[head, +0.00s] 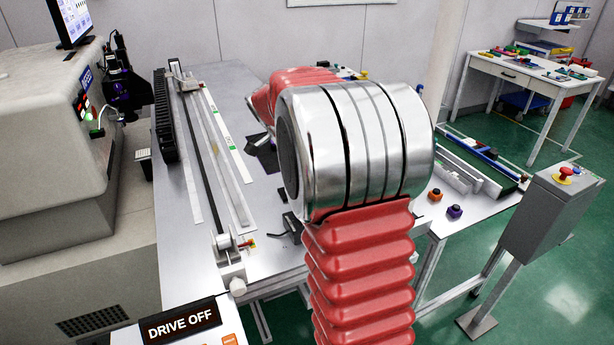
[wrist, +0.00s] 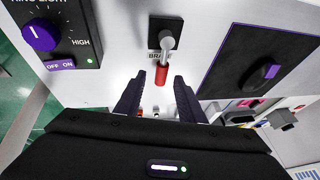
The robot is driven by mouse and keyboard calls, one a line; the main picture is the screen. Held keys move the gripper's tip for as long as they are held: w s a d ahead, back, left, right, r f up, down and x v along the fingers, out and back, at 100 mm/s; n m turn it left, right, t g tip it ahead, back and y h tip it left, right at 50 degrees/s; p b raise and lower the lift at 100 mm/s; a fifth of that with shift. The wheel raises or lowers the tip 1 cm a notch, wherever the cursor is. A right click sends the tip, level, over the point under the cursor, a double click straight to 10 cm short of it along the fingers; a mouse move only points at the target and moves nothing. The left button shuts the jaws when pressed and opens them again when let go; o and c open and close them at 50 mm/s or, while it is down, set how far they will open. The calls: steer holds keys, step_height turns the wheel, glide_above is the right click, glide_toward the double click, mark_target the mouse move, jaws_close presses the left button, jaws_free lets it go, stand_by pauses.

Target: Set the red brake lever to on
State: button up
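The brake lever has a grey shaft with a pale round joint and a red grip (wrist: 161,75). It is mounted on a white panel in the wrist view, with a partly covered label starting "BR" behind it. The red grip points down toward my gripper. My gripper (wrist: 160,78) is open, with its two dark fingers left and right of the red grip. I cannot tell whether the grip is between the fingertips in depth or just beyond them. No contact shows. In the head view my arm hides the gripper, and I cannot make out the lever.
A ring light box with a purple knob (wrist: 38,36) and an OFF/ON switch (wrist: 60,65) is left of the lever. A "DRIVE OFF" display (head: 180,320) and a red-button pedestal (head: 552,212) stand around the bench.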

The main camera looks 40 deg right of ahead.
steer(key=v, duration=1.1)
steer(key=shift+s, duration=0.15)
